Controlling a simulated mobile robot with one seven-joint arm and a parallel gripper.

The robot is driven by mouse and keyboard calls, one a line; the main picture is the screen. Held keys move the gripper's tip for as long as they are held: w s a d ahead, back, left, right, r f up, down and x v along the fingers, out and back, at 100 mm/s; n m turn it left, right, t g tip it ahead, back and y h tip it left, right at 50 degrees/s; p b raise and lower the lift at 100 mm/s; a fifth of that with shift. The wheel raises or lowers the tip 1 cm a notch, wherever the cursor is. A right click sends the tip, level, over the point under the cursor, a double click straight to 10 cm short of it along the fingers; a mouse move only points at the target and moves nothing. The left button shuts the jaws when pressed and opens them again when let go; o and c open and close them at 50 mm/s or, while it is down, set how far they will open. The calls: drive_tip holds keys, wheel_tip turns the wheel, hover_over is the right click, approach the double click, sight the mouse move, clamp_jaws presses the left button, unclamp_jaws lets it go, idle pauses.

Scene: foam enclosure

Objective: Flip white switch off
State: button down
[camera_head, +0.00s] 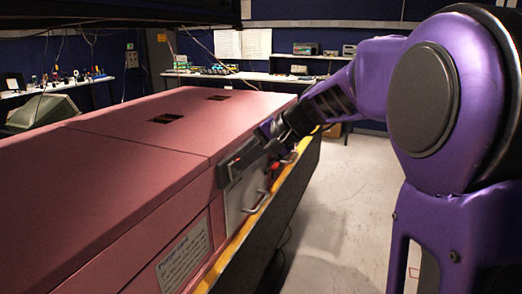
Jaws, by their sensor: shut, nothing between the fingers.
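My gripper (268,143) is at the end of my purple arm, which reaches in from the right. It is shut and empty, close to the front face of the pink foam enclosure (160,150). A grey box (234,163) with a small reddish-orange part sits at the top of that face, just left of my gripper. I cannot make out the white switch; it is too small or hidden by my gripper. I cannot tell whether the gripper touches the box or panel.
Below the box is a light panel (238,197) with a metal handle (257,202) and a red part. A yellow ledge (238,243) runs along the enclosure's base. A printed sign (184,262) is on the front left. Open floor (345,205) lies to the right.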

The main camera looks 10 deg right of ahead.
drive_tip(key=p+v, duration=0.1)
drive_tip(key=v, duration=1.6)
wheel_tip(320, 180, down, 7)
drive_tip(key=m+y+b, duration=0.1)
drive_tip(key=m+b, duration=0.1)
drive_tip(key=m, duration=1.6)
drive_tip(key=shift+a+f+t, duration=0.15)
drive_tip(key=shift+f+t, duration=0.05)
drive_tip(key=shift+t, duration=0.1)
drive_tip(key=shift+s, duration=0.1)
drive_tip(key=shift+w+a+r+b+x, duration=0.15)
drive_tip(key=shift+r+b+x, duration=0.15)
drive_tip(key=shift+x, duration=1.95)
drive_tip(key=shift+a+r+b+x, duration=0.2)
drive_tip(key=shift+b+x, duration=0.25)
drive_tip(key=shift+x, duration=1.8)
drive_tip(key=shift+w+a+r+b+x, duration=0.15)
drive_tip(key=shift+r+b+x, duration=0.15)
drive_tip(key=shift+x, duration=2)
